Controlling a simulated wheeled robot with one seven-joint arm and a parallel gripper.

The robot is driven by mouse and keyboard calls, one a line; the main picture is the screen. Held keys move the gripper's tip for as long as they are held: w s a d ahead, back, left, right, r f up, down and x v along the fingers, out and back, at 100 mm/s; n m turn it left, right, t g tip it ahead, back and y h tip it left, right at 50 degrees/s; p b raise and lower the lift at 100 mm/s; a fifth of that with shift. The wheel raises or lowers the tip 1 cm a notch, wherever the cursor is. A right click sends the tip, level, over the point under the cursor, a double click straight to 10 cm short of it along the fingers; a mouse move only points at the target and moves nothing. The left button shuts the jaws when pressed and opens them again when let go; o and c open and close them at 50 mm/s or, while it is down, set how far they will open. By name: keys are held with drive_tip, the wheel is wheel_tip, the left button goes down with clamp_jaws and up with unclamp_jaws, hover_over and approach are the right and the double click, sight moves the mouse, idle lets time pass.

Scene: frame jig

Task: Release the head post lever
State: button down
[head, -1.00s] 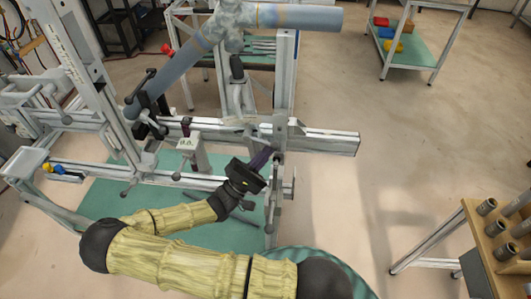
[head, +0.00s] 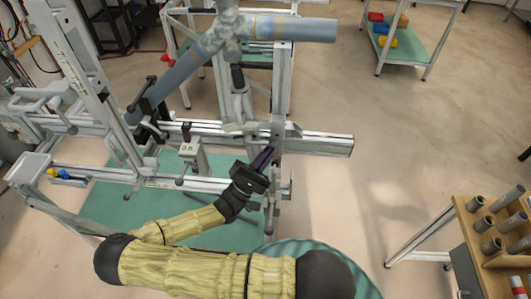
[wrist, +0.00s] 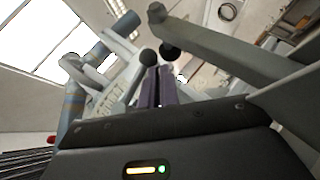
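My gripper (head: 263,158) is at the lower right of the jig, beside the clamp block (head: 278,140) near the right part of the long rail. Its purple fingers point up and away, close together with only a thin gap. The grey head post (head: 240,92) stands behind the rail, under the blue-grey tube frame (head: 228,30). Which of the knobbed levers is the head post lever is not clear.
A grey bar (wrist: 215,47) with a black ball end crosses close to my gripper in the wrist view. The long rail (head: 325,143) extends right of it. A wooden rack (head: 490,225) with tubes stands at the right. The floor between is clear.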

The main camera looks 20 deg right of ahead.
drive_tip(key=shift+d+r, duration=0.1)
idle(0.5)
drive_tip(key=b+v, duration=0.6)
drive_tip(key=v, duration=1.1)
drive_tip(key=shift+f, duration=0.25)
